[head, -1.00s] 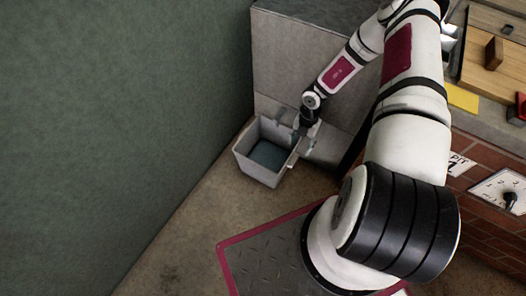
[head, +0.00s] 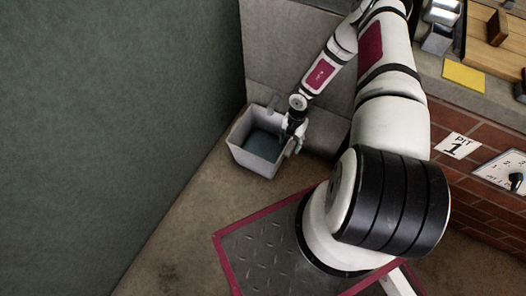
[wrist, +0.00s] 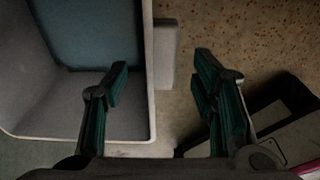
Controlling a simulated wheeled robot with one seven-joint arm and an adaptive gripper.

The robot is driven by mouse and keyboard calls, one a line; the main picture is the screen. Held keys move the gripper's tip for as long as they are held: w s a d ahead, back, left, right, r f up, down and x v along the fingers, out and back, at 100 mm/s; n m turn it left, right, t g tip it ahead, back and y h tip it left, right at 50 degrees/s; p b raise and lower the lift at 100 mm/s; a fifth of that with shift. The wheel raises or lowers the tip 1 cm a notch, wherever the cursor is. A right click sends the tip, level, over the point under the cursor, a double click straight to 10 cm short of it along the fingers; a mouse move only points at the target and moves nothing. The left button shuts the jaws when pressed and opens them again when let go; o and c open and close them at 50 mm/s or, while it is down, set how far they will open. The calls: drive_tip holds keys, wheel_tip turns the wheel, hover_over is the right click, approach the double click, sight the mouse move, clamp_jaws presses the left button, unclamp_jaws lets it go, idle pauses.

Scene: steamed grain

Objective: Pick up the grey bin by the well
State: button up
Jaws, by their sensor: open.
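The grey bin (head: 250,160) stands on the floor in the corner between the green wall and a grey block, with a blue-green surface (head: 263,145) inside it. My gripper (head: 292,138) is at the bin's right side, its fingers small in the head view. In the wrist view the bin (wrist: 149,75) fills the left, with a grey tab (wrist: 166,55) sticking out of its right wall. My gripper (wrist: 161,75) is open there. Its left finger overlaps the bin's inside and its right finger is outside, over the floor. I cannot tell whether either touches.
The grey block (head: 285,60) rises behind the bin, and the green wall (head: 110,130) is to its left. A red-edged metal floor plate (head: 275,250) lies in front. Brown floor is open before the bin.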

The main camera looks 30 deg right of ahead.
sight(288, 147)
drive_tip(key=f, duration=0.1)
drive_tip(key=f+b, duration=0.1)
drive_tip(key=f, duration=0.1)
drive_tip(key=f+b, duration=0.1)
drive_tip(key=f, duration=0.1)
drive_tip(key=shift+s+a+f, duration=0.15)
drive_tip(key=shift+s+a, duration=0.1)
drive_tip(key=shift+a, duration=0.1)
clamp_jaws()
drive_tip(key=shift+w, duration=0.1)
